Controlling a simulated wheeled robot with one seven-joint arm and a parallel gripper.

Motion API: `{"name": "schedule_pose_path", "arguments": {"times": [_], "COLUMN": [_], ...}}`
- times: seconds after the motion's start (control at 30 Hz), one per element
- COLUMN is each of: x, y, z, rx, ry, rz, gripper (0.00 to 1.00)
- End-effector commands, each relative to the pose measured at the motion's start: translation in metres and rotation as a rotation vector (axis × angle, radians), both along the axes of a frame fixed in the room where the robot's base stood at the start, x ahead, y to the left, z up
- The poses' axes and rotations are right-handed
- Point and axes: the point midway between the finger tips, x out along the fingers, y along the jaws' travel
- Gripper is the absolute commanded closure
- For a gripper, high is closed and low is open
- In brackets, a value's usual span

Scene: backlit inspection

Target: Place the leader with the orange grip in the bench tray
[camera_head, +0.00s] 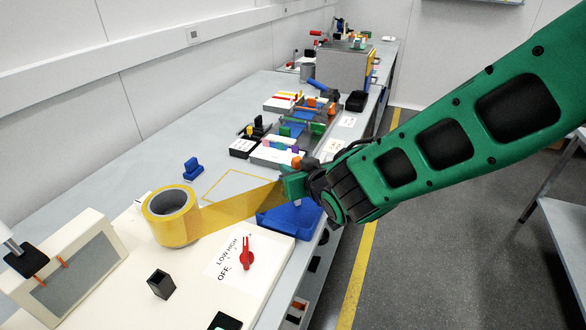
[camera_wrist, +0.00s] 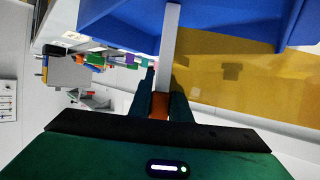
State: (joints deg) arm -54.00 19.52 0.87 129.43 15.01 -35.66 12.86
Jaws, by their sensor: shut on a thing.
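My gripper (camera_head: 292,184) is over the bench's right side, above a blue tray-like piece (camera_head: 292,220). In the wrist view, my gripper's dark fingers (camera_wrist: 163,92) are shut on the orange grip (camera_wrist: 160,106) of the leader. The leader's pale bar (camera_wrist: 171,45) runs straight out from the grip. Amber film (camera_head: 240,208) stretches from the yellow roll (camera_head: 172,214) to my gripper, and it fills the right of the wrist view (camera_wrist: 235,85). Blue surfaces (camera_wrist: 120,22) lie beyond the fingers at the top of the wrist view.
A red selector knob (camera_head: 246,254) and a black block (camera_head: 161,284) stand on the cream panel. A framed grey screen (camera_head: 82,275) is at left, a small blue block (camera_head: 193,169) behind the roll. Crowded racks (camera_head: 300,125) stand farther back. A yellow-outlined bench area (camera_head: 232,182) is largely bare.

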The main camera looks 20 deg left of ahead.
Motion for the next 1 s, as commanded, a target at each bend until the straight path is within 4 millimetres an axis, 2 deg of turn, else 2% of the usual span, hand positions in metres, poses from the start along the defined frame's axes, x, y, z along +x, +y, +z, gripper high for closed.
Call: {"name": "schedule_pose_path", "arguments": {"times": [0.13,0.17,0.23,0.67,1.0], "x": [0.0,0.0,0.0,-0.004,-0.043], "y": [0.0,0.0,0.0,-0.003,-0.038], "z": [-0.002,-0.002,-0.002,0.003,0.025], "rx": [0.0,0.0,0.0,0.001,0.002], "ry": [0.0,0.0,0.0,0.0,-0.001], "rz": [0.0,0.0,0.0,0.001,0.002], "gripper": [1.0,0.81,0.65,0.65,0.65]}}
